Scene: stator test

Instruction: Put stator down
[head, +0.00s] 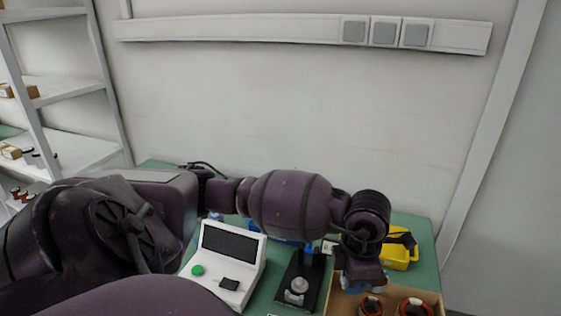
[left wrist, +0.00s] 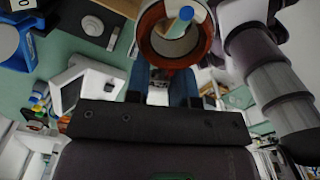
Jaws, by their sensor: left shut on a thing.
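My left gripper (head: 363,283) reaches down over the right part of the bench, above the cardboard box. In the left wrist view its blue fingers (left wrist: 165,88) are shut on a stator (left wrist: 176,60), an orange-brown ring with a pale inner wall. Its far side is cut off by the picture's top edge. In the head view an orange-brown ring (head: 371,306) shows just below the fingers; I cannot tell whether it is held or in the box. Another stator (head: 414,306) lies in the cardboard box (head: 432,297). My right gripper is not in view.
A white tester (head: 245,272) with a dark screen and green button stands left of the box. A black fixture (head: 283,296) with a pale round part stands between them. A yellow bin (head: 398,258) is behind the box. Shelves (head: 75,150) stand at far left.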

